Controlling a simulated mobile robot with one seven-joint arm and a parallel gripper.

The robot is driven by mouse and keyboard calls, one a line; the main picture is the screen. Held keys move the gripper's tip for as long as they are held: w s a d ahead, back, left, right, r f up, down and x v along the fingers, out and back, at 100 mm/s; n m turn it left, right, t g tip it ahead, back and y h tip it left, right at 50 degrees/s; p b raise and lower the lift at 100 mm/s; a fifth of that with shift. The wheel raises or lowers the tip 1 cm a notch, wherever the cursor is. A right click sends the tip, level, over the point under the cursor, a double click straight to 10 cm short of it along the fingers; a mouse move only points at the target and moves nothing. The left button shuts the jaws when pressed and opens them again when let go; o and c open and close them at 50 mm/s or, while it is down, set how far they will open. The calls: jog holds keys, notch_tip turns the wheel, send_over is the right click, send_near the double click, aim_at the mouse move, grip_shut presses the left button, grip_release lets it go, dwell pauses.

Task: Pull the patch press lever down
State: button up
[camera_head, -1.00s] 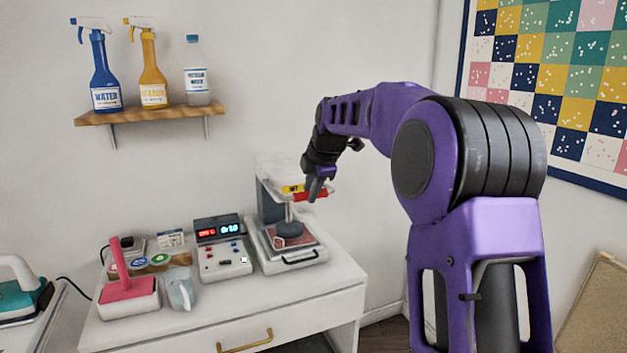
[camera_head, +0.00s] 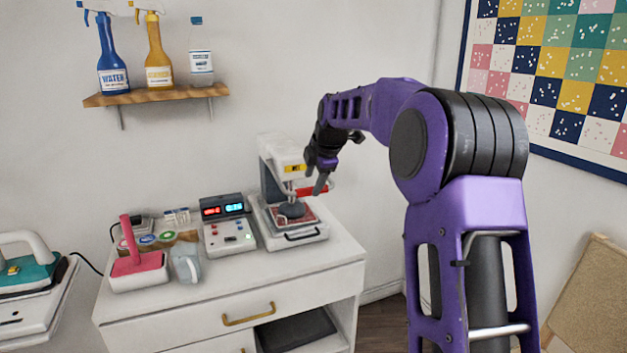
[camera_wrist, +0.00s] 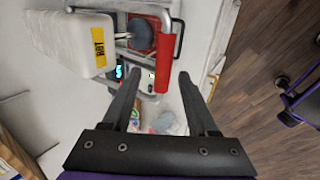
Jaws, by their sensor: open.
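The patch press (camera_head: 272,165) is a white machine on the white cabinet, with a yellow "HOT" label, a dark round pad (camera_head: 291,209) and a red-gripped lever (camera_head: 305,191). The lever sits raised, beside the press head. In the wrist view the red lever grip (camera_wrist: 166,64) lies just ahead of my fingertips, between their lines. My gripper (camera_head: 322,184) is at the lever's right end. In the wrist view my gripper (camera_wrist: 159,74) is open, with nothing clamped between its fingers. Whether a finger touches the lever is unclear.
A control box (camera_head: 229,236) with lit displays stands left of the press. A wooden shelf (camera_head: 160,96) with bottles is on the wall above. Free floor (camera_wrist: 270,90) shows at right.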

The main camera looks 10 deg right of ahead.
jog(key=p+v, duration=0.1)
jog(key=v, duration=1.6)
jog(key=shift+d, duration=0.1)
